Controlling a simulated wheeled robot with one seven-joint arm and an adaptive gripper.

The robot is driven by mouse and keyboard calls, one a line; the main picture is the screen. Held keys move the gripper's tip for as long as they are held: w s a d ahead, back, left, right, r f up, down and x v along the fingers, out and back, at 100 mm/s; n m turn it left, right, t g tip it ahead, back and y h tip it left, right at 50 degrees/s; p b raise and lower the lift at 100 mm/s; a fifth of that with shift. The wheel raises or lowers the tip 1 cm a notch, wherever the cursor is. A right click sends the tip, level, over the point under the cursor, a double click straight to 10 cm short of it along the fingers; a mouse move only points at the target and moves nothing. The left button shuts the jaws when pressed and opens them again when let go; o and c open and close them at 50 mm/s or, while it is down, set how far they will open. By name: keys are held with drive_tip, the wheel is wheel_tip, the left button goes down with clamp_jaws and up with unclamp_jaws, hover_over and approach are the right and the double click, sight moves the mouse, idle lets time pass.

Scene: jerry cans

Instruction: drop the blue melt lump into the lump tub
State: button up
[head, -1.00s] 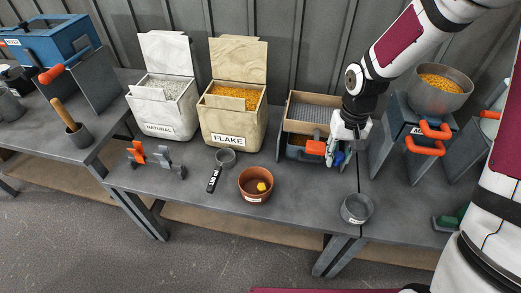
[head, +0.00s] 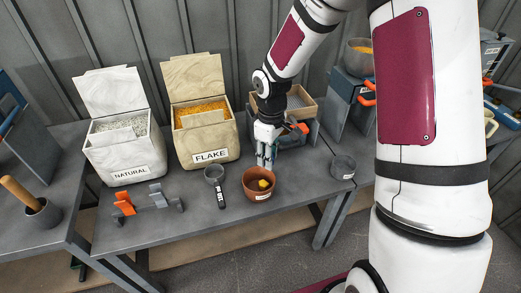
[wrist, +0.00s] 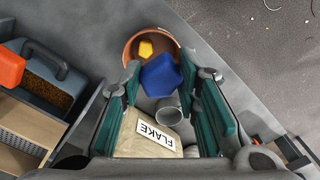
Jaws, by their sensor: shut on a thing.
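The blue melt lump (wrist: 161,75) is gripped between the fingertips of my gripper (wrist: 160,84) in the wrist view. In the head view my gripper (head: 266,158) points down just above the back rim of the brown round tub, and the lump is hard to make out there. The tub (head: 255,190), which I take as the lump tub, stands near the front of the bench with a yellow lump (head: 263,184) inside. In the wrist view the blue lump overlaps the near part of the tub (wrist: 127,51) and hides some of its rim.
A grey scoop (head: 215,178) lies left of the tub and a small grey cup (head: 343,166) stands to its right. The FLAKE bin (head: 207,145) and NATURAL bin (head: 125,160) stand behind. A blue container with an orange handle (head: 301,127) is behind my gripper.

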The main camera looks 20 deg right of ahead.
drive_tip(key=n, duration=0.1)
drive_tip(key=w+n, duration=0.1)
drive_tip(key=n, duration=0.2)
drive_tip(key=shift+w+f, duration=0.25)
drive_tip(key=shift+f, duration=0.1)
drive_tip(key=w+f+n+b, duration=0.3)
drive_tip(key=f+n+b, duration=0.2)
drive_tip(key=n, duration=0.6)
wheel_tip(320, 180, down, 2)
drive_tip(key=shift+w+f+n+b, duration=0.15)
drive_tip(key=shift+w+n+b, duration=0.05)
drive_tip(key=shift+n+b, duration=0.15)
drive_tip(key=o, duration=0.9)
